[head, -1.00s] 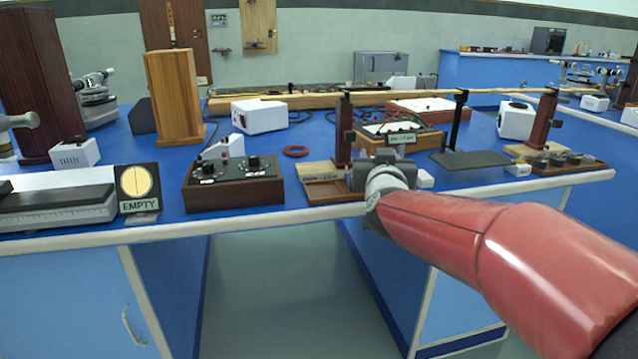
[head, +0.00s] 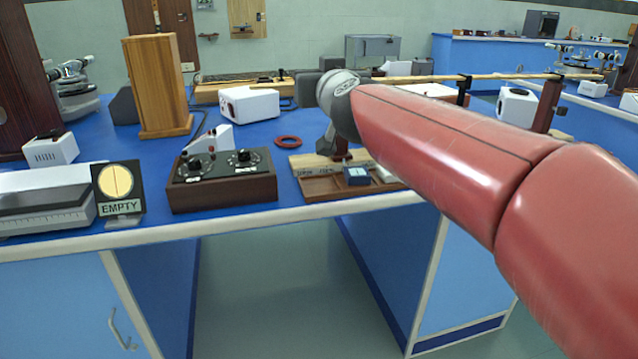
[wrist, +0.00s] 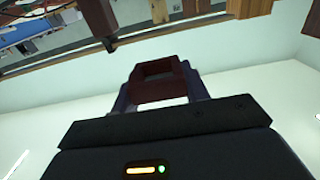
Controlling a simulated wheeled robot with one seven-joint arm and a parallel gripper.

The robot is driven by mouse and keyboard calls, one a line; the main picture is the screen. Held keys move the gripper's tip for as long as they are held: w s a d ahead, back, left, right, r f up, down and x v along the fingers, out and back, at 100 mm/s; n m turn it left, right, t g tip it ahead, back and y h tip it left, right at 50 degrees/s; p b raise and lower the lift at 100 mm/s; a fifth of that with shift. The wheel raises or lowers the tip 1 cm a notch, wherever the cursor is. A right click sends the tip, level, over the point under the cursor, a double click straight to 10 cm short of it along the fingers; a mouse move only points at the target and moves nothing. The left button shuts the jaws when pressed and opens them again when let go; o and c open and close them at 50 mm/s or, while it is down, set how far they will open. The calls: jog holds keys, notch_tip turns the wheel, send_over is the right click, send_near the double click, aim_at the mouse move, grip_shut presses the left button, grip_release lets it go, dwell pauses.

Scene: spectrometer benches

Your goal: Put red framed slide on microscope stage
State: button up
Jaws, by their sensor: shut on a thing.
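The red framed slide (wrist: 160,91), a dark red frame with an open window, is between the fingertips of my gripper (wrist: 160,84) in the wrist view. The gripper is shut on it. A microscope (head: 72,90) stands at the left back of the near bench, partly cut by a dark wooden post. Other microscopes (head: 575,60) stand on a bench at the far right. Their stages are too small or hidden to tell.
A wooden block (head: 160,85), a white box (head: 248,105), a red ring (head: 288,141) and a control box with knobs (head: 222,185) stand on the blue bench. An EMPTY sign (head: 118,185) is at the front left. A wooden tray (head: 325,185) lies below my arm.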

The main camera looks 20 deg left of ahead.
jog(key=b, duration=1)
send_over(318, 185)
notch_tip(318, 185, down, 15)
jog(key=shift+d, duration=0.1)
jog(key=shift+f+b, duration=0.85)
jog(key=shift+f, duration=1.55)
jog(key=o, duration=1)
jog(key=shift+r, duration=0.1)
jog(key=shift+p, duration=0.3)
jog(key=b+v, duration=0.1)
jog(key=v, duration=1.1)
jog(key=shift+w+d+b, duration=0.15)
jog(key=shift+d+b, duration=0.15)
jog(key=shift+b, duration=0.05)
jog(key=shift+d, duration=0.1)
